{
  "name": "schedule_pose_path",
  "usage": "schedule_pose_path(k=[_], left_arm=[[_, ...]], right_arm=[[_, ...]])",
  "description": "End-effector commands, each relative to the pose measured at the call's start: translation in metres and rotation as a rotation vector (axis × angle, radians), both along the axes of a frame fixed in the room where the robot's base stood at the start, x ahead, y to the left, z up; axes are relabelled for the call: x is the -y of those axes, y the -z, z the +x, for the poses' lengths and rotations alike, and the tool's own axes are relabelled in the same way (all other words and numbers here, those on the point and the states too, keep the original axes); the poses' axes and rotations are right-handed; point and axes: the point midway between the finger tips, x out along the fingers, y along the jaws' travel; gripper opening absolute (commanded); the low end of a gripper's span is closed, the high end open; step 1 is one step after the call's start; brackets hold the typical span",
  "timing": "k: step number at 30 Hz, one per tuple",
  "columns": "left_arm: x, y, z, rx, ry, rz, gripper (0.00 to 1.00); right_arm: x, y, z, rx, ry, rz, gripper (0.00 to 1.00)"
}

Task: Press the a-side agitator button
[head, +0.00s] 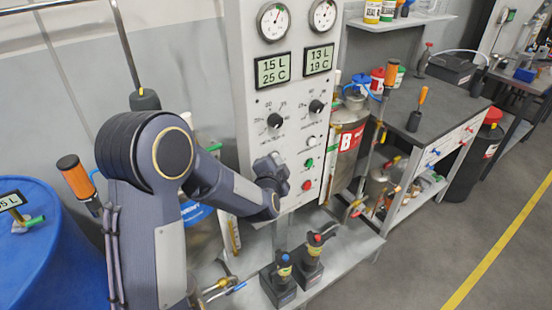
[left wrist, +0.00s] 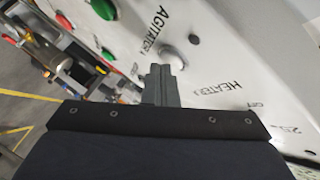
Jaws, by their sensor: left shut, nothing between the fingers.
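A tall pale control panel (head: 252,112) stands in the middle of the head view. My left gripper (head: 276,158) is at its lower left part, shut and empty. In the left wrist view the shut fingertips (left wrist: 162,70) point at the panel. A round whitish button (left wrist: 173,54) sits just beyond the tips beside the label "AGITATOR A" (left wrist: 158,28). The tips overlap its lower edge in this view; I cannot tell whether they touch it. In the head view my gripper hides this button. My right gripper is not in view.
A second white button (head: 312,141) sits right of my gripper, above a green one (head: 309,163) and a red one (head: 307,185). Black knobs (head: 275,120) are above. A bench (head: 340,258) with dark holders is below. A blue drum (head: 60,255) stands at left.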

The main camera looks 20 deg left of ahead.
Motion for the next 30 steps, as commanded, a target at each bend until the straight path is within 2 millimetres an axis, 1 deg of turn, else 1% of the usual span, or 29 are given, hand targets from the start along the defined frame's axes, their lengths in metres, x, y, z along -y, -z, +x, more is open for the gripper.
schedule_pose_path(k=[9,17,30], left_arm=[[0.005,0.0,-0.005,0.001,-0.003,0.0,0.0],[0.007,0.0,-0.006,0.0,-0.001,0.0,0.0],[0.04,0.0,-0.032,-0.001,0.001,0.001,0.0]], right_arm=[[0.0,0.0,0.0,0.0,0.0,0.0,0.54],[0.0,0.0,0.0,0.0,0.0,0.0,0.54],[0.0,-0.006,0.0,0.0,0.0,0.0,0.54]])
